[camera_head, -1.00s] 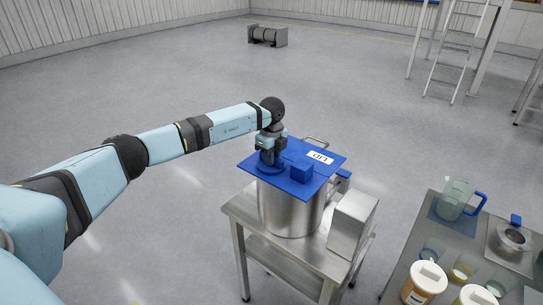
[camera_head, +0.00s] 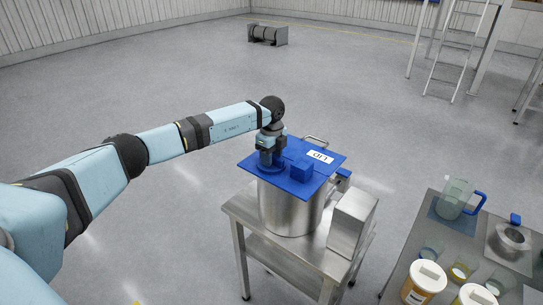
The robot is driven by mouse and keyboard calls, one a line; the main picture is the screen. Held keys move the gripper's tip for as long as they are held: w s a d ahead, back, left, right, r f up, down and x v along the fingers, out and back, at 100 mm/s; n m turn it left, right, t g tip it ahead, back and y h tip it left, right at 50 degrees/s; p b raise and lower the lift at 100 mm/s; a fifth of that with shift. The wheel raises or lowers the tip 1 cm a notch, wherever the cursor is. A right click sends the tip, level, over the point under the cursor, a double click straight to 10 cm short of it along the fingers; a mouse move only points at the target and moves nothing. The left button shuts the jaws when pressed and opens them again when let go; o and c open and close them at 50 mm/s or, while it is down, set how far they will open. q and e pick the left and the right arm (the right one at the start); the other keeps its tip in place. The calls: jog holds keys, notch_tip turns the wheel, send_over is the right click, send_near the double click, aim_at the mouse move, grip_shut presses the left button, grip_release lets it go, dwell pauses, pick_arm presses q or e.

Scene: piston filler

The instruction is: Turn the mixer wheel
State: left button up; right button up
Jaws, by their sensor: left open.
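A steel pot (camera_head: 288,208) stands on a metal table, covered by a flat blue lid plate (camera_head: 325,168) with a white label reading LID. A round blue part, which looks like the mixer wheel (camera_head: 263,170), sits on the left of the lid. A blue block (camera_head: 302,170) is beside it. My left gripper (camera_head: 268,160) points down over the round blue part and is open. Its fingers are small and partly merge with the blue part, so I cannot tell whether they touch it. My right gripper is not in view.
The pot's metal table (camera_head: 240,212) also holds a steel box (camera_head: 351,223) at the right. A second table (camera_head: 400,262) at the lower right carries a clear jug (camera_head: 455,198), several cups and white tubs (camera_head: 424,283).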

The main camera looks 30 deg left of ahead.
pick_arm(q)
notch_tip(320, 180, up, 14)
jog(key=b, duration=0.2)
jog(key=shift+f, duration=0.1)
dwell(0.5)
